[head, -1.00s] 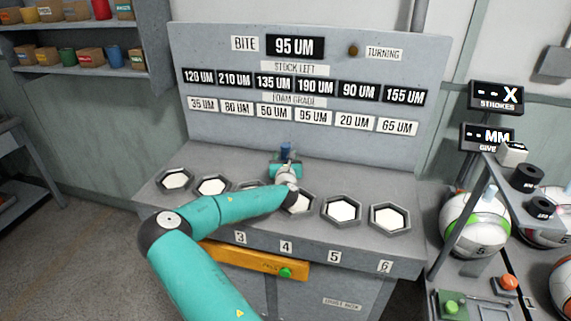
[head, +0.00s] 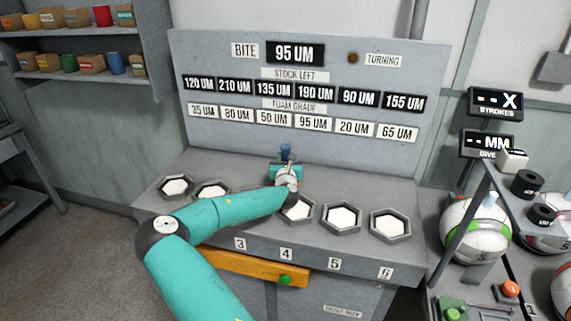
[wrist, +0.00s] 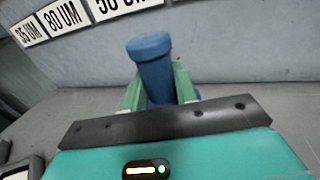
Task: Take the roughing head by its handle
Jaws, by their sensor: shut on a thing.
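The roughing head's blue handle (wrist: 151,62) stands upright between the two green fingers of my gripper (wrist: 160,88) in the wrist view. The fingers are shut on the handle, below its wider round top. In the head view the blue handle (head: 286,152) shows just beyond my gripper (head: 286,166), over the bench behind the row of hexagonal wells. The lower part of the roughing head is hidden behind my gripper's body.
Several hexagonal wells with white pads (head: 342,217) line the bench front. The back panel (head: 200,150) with labels rises close behind the handle. An orange drawer front (head: 250,267) is below. Balls (head: 476,229) and a small stand with black discs (head: 528,183) are at the right.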

